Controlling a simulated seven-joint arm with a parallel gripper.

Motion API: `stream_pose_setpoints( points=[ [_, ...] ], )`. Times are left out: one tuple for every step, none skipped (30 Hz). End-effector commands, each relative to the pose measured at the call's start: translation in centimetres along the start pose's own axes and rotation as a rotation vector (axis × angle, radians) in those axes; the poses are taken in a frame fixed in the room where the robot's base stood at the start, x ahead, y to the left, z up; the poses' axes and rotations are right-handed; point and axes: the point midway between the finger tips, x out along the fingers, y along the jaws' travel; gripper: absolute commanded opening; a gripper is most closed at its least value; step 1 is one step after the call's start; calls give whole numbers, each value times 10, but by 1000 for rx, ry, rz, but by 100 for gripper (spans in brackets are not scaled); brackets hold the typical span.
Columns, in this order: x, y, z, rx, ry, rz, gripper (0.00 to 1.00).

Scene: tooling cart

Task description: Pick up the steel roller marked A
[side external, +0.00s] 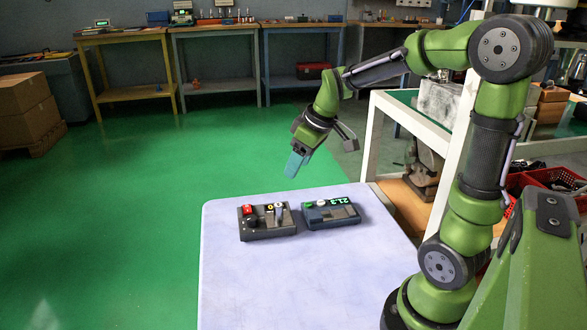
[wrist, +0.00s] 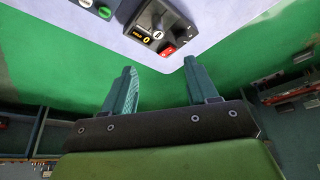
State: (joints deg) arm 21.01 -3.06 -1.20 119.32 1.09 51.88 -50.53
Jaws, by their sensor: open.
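I cannot make out a steel roller marked A in either view. My gripper (side external: 292,172) hangs in the air past the far edge of the pale cart top (side external: 240,290), above the level of the devices there. In the wrist view my gripper (wrist: 160,68) has its two teal fingers spread apart with nothing between them. A dark control box (side external: 268,232) with a red switch, a black knob and a yellow 0 stands on the cart top. The control box also shows at the top of the wrist view (wrist: 182,22).
A second dark device (side external: 345,214) with a green 21.3 readout lies right of the control box. The front of the cart top is clear. A white-framed shelf (side external: 372,140) stands to the right. Workbenches (side external: 215,33) line the back, with open green floor (side external: 130,190) between.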

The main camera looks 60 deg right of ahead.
Motion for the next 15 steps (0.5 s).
stream_pose_setpoints(
  points=[
    [8,-1,1,-3,-6,-3,58],
    [14,-1,1,-4,-7,-3,58],
    [22,-1,2,-2,-7,-4,58],
    [29,-1,2,-2,-9,-4,58],
    [36,-1,2,-2,-8,-5,58],
    [45,-1,2,-2,-8,-5,58],
    [52,-1,2,-2,-8,-4,58],
    [58,-1,2,-1,-8,-4,58],
    [67,-1,2,-1,-8,-4,58],
    [73,-1,2,-1,-8,-5,58],
    [80,-1,2,-1,-8,-4,58],
    [87,-1,2,-1,-7,-4,58],
    [92,-1,2,0,-6,-4,58],
    [96,-1,2,-1,-6,-3,58],
    [101,-1,1,-1,-5,-3,58]
  ],
)
